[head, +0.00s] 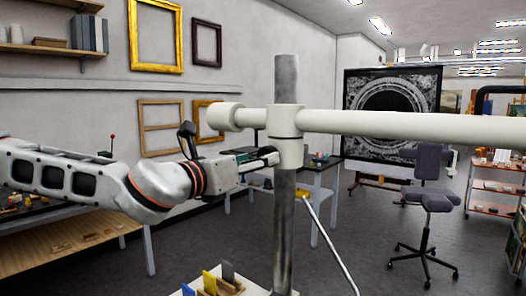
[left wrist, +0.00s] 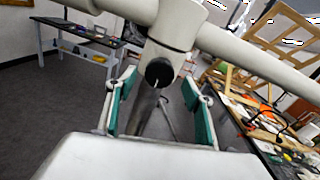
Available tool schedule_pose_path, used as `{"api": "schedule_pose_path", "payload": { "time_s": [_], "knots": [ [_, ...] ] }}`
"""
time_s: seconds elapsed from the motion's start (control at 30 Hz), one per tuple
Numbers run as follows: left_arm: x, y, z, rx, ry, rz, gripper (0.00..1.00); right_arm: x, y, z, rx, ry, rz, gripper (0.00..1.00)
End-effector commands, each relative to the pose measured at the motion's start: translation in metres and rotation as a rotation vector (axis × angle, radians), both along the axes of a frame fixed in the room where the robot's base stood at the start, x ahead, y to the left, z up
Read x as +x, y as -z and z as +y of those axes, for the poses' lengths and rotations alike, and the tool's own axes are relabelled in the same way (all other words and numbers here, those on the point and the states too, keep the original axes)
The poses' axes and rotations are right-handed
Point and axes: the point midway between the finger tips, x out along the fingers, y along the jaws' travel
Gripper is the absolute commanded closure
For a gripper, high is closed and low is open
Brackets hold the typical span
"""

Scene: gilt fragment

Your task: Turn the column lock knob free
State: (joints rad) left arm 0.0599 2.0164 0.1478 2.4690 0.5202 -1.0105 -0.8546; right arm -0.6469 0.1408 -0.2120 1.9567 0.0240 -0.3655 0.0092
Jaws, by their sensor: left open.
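The column lock knob (left wrist: 159,72) is a round black knob with a thin pale line on its face. It sits on the white collar (head: 286,138) where a white cross arm (head: 390,125) meets the upright metal column (head: 284,230). My left gripper (left wrist: 158,84) is open, with its green-padded fingers on either side of the knob and a gap to each. In the head view my left gripper (head: 262,158) reaches the collar from the left, and I cannot make out the knob there. My right gripper is in neither view.
A thin metal rod (head: 332,246) slants down right of the column. A white base (head: 258,289) holds small coloured pieces. A grey chair (head: 430,196) and a shelf cart (head: 494,190) stand at the right. Open floor lies between.

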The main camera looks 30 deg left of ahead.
Motion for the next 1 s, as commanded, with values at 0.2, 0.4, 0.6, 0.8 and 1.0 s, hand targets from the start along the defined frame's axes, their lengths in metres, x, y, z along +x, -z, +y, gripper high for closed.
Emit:
{"api": "schedule_pose_path", "payload": {
  "time_s": [0.2,0.4,0.6,0.8,1.0],
  "knots": [
    [0.019,0.001,0.000,0.001,-0.002,0.001,0.48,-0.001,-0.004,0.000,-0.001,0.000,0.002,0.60],
    [0.032,0.001,-0.001,0.000,0.000,0.001,0.48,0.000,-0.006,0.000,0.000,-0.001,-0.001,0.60],
    [0.035,0.001,-0.001,-0.001,0.001,0.000,0.48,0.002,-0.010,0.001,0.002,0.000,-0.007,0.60],
    [0.035,0.000,-0.001,-0.001,0.001,0.000,0.48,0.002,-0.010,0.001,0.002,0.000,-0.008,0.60],
    [0.035,0.000,-0.001,-0.001,0.001,0.000,0.86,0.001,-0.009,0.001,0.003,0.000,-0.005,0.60]
  ]
}}
